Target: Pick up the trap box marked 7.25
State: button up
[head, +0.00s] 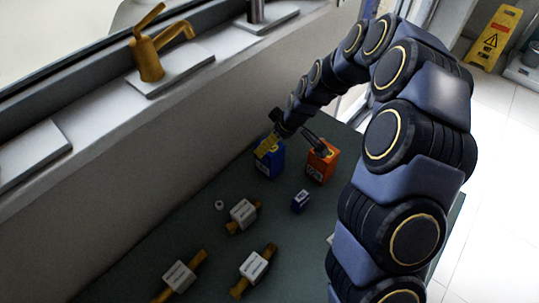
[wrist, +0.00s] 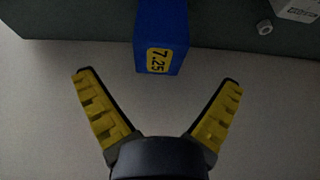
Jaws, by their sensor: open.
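The trap box marked 7.25 is blue. In the wrist view the blue box (wrist: 162,28) comes in from the top edge, with a yellow label reading 7.25 on its near face. In the head view the blue box (head: 270,166) stands upright near the far end of the dark green bench, close to the wall. My gripper (wrist: 156,80) is open and empty, its yellow-padded fingers spread wide to either side of the box's line. In the head view my gripper (head: 293,148) is over the far end, one finger overlapping the blue box's top. Contact cannot be told.
An orange box (head: 322,162) stands right of the blue box, close to my other finger. A wall and ledge with a brass tap (head: 150,58) border the left.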

jog(key=shift+x, duration=3.15)
jog(key=shift+w+r, duration=0.15)
jog(key=shift+w, duration=0.05)
jog(key=c, duration=1.2)
